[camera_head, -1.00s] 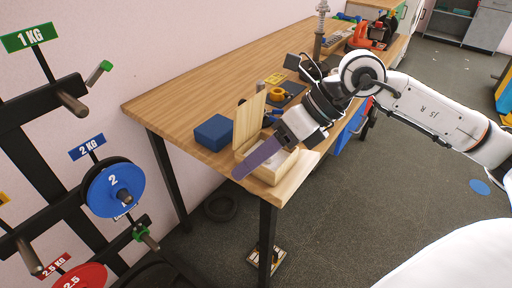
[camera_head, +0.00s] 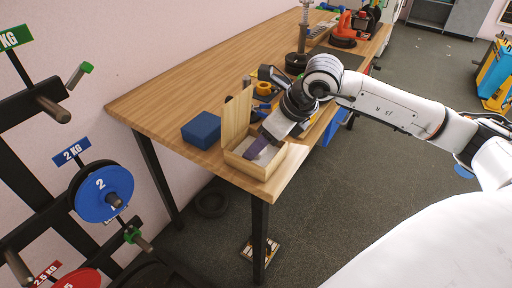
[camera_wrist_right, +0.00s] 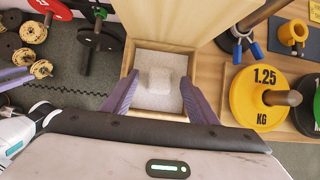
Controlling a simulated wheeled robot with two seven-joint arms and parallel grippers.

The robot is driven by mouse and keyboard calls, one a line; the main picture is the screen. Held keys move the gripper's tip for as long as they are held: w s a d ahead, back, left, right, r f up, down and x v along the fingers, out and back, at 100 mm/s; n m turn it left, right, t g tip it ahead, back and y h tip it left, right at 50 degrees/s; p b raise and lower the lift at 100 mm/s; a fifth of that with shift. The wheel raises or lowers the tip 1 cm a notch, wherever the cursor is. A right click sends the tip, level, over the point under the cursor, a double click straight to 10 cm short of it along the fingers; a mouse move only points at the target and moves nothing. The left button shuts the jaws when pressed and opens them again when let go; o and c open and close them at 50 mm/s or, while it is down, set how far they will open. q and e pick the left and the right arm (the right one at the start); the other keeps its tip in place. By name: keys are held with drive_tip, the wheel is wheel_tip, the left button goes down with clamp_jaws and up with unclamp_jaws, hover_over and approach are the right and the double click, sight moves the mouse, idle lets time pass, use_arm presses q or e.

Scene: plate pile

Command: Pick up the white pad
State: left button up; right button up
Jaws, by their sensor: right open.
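The open wooden box (camera_head: 266,172) stands at the near corner of the bench with its lid upright. It also shows in the right wrist view (camera_wrist_right: 160,115). Inside it lies a pale, speckled square surface, with a small white pad (camera_wrist_right: 160,80) near its middle. My right gripper (camera_wrist_right: 160,77) is open, its purple fingers on the left and right of the pad and apart from it. In the head view the right gripper (camera_head: 257,147) is over the box and hides much of the inside. I cannot tell how deep the fingertips are. My left gripper is not in view.
A blue box (camera_head: 201,130) stands left of the wooden lid (camera_head: 236,115). A yellow 1.25 kg disc (camera_wrist_right: 258,97) lies close to the right of the box. A weight rack with a blue disc (camera_head: 104,193) stands left of the bench.

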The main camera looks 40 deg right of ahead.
drive_tip(key=shift+w+a+f, duration=0.1)
drive_tip(key=shift+w+f, duration=0.1)
drive_tip(key=shift+f, duration=0.1)
drive_tip(key=c, duration=1.1)
drive_tip(key=shift+r, duration=0.15)
wheel_tip(320, 180, up, 10)
drive_tip(key=shift+f, duration=0.1)
drive_tip(key=shift+o, duration=0.9)
drive_tip(key=shift+c, duration=0.5)
